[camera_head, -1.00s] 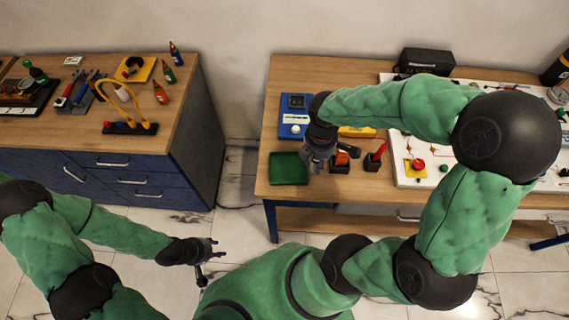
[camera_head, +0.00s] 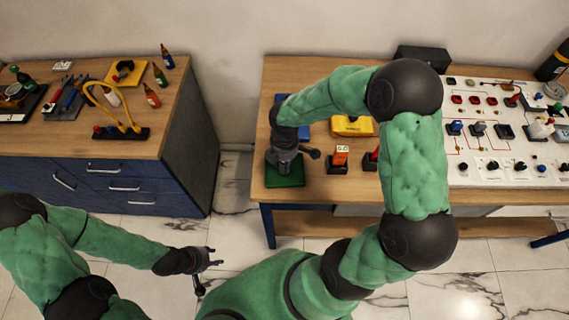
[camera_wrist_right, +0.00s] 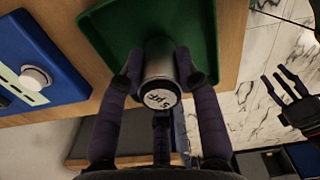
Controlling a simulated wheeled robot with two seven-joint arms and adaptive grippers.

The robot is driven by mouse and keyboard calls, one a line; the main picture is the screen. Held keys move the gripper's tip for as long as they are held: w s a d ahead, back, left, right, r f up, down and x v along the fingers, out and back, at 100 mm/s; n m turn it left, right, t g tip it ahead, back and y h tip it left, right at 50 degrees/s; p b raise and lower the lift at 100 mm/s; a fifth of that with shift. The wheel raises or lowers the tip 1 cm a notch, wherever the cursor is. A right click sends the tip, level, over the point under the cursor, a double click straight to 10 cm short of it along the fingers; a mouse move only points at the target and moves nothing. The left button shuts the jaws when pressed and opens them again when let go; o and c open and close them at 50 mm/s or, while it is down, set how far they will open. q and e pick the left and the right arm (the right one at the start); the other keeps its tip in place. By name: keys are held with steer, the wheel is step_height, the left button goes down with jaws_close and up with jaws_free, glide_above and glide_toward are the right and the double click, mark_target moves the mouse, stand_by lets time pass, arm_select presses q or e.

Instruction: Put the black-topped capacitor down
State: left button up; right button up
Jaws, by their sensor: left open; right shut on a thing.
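My right gripper (camera_head: 284,168) is over the green tray (camera_head: 292,182) at the left front of the right-hand bench. In the right wrist view my right gripper (camera_wrist_right: 160,72) is shut on the capacitor (camera_wrist_right: 160,97), a silvery cylinder with a black end carrying a pale marking. The capacitor is in front of the green tray (camera_wrist_right: 112,22); whether it touches the tray floor I cannot tell. In the head view the gripper hides the capacitor. My left gripper (camera_head: 208,268) is open and empty, low over the floor between the benches.
A blue device (camera_wrist_right: 38,75) stands beside the tray. An orange-topped block (camera_head: 340,158) and a yellow case (camera_head: 352,126) are to the tray's right. A white panel (camera_head: 480,140) with knobs and switches fills the bench's right side. The left bench (camera_head: 150,130) holds tools and bottles.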

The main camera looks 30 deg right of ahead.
steer(key=shift+f, duration=0.3)
steer(key=shift+f, duration=0.1)
steer(key=o, duration=1.1)
steer(key=shift+o, duration=0.2)
step_height(320, 180, up, 12)
steer(key=p, duration=0.2)
steer(key=shift+r+p, duration=0.2)
steer(key=shift+p, duration=0.2)
